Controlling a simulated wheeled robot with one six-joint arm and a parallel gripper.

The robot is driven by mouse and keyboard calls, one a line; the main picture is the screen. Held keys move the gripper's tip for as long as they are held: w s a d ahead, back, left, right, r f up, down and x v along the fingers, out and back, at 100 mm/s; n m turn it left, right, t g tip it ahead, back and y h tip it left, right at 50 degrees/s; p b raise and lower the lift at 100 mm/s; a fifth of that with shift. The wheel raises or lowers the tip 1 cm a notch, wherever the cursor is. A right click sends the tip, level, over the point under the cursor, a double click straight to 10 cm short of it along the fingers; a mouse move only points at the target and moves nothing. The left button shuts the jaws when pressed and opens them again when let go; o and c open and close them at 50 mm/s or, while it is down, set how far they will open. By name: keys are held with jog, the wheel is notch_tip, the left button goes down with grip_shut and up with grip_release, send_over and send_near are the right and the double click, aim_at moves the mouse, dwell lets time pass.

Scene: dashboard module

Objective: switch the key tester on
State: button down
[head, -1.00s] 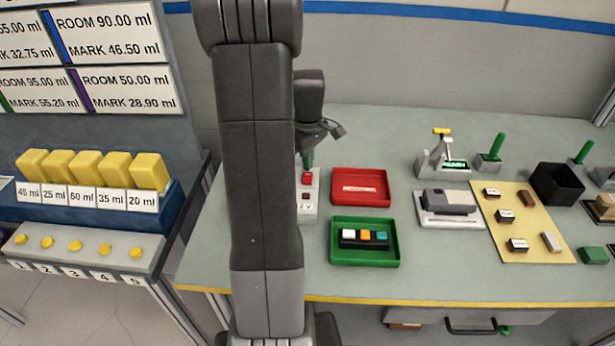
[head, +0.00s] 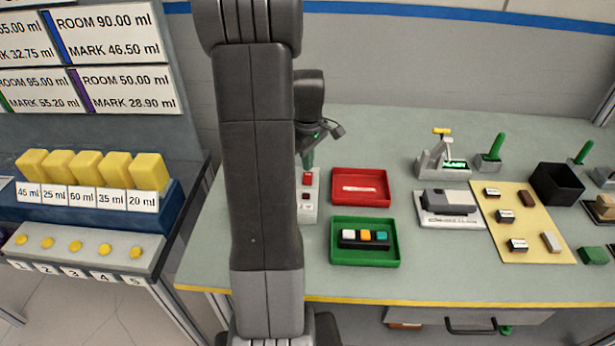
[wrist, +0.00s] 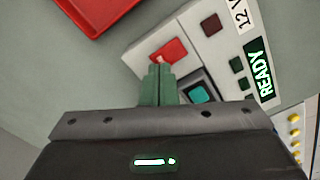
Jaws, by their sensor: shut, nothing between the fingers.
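The key tester (head: 308,213) is a pale grey box on the bench, partly hidden behind my arm in the head view. The wrist view shows its panel (wrist: 139,57) with a red switch (wrist: 170,50), a dark red square, small dark squares, a teal key (wrist: 198,94) in a dark socket and a lit green display (wrist: 261,77) reading READY. My gripper (wrist: 160,68) is shut and empty, its green fingertips right at the near edge of the red switch. I cannot tell whether they touch it. In the head view my gripper (head: 308,160) is just above the switch.
A red tray (head: 361,200) and a green tray (head: 336,257) with several coloured keys lie right of the tester. Farther right are a grey device (head: 447,203) and a yellow mat (head: 535,225) with small blocks. Bare bench lies behind the red tray.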

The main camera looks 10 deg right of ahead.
aim_at(308, 174)
jog(key=shift+f+b, duration=0.7)
jog(key=shift+f, duration=0.35)
dwell(0.6)
jog(key=shift+r, duration=0.1)
jog(key=shift+r+p, duration=2.7)
jog(key=shift+r, duration=0.75)
jog(key=shift+f, duration=0.15)
notch_tip(308, 174, down, 7)
jog(key=b, duration=0.5)
